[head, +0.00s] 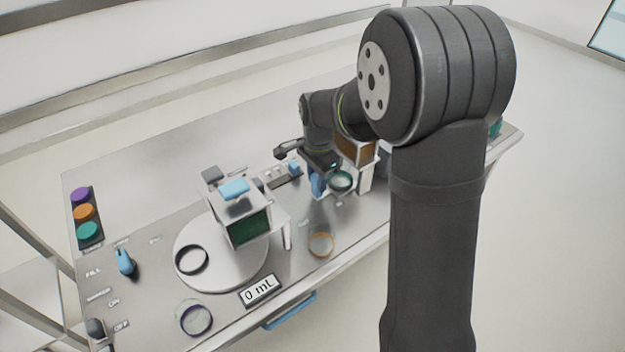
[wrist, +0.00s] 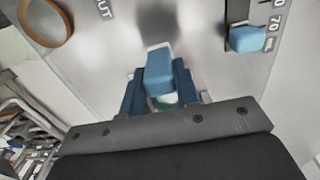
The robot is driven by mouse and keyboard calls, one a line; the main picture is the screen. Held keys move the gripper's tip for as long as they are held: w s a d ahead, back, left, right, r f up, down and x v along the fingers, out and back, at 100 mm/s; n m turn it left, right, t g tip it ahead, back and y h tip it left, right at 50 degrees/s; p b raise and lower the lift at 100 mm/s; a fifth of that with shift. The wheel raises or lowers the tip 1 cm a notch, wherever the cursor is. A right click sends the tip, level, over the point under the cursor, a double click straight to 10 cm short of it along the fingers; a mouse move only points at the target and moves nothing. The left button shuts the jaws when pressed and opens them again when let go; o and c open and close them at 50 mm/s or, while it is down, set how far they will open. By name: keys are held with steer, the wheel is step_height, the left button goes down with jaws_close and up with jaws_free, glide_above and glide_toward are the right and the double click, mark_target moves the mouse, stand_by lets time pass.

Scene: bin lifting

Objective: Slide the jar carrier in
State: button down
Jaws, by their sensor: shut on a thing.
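My gripper (head: 319,182) is low over the table in the head view, with blue fingers beside a teal-ringed jar (head: 341,181). In the wrist view my gripper (wrist: 158,92) has its dark blue fingers on both sides of a light blue handle (wrist: 158,70) and is shut on it. The handle appears to belong to the jar carrier, with a white part at its far end. A bit of teal shows under the handle, between the fingers. Most of the carrier is hidden by my gripper, so how far in it sits cannot be told.
A white stand with a brown box (head: 356,150) is right behind my gripper. A round plate (head: 225,275) carries a dark ring and stands by a green-boxed stand (head: 247,227). An orange ring (head: 320,244) lies nearer the front edge. A blue slider knob (wrist: 247,38) sits beside a scale.

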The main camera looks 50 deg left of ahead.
steer(key=c, duration=1.1)
jaws_free()
steer(key=shift+r, duration=0.1)
step_height(320, 180, up, 17)
steer(key=shift+r, duration=0.15)
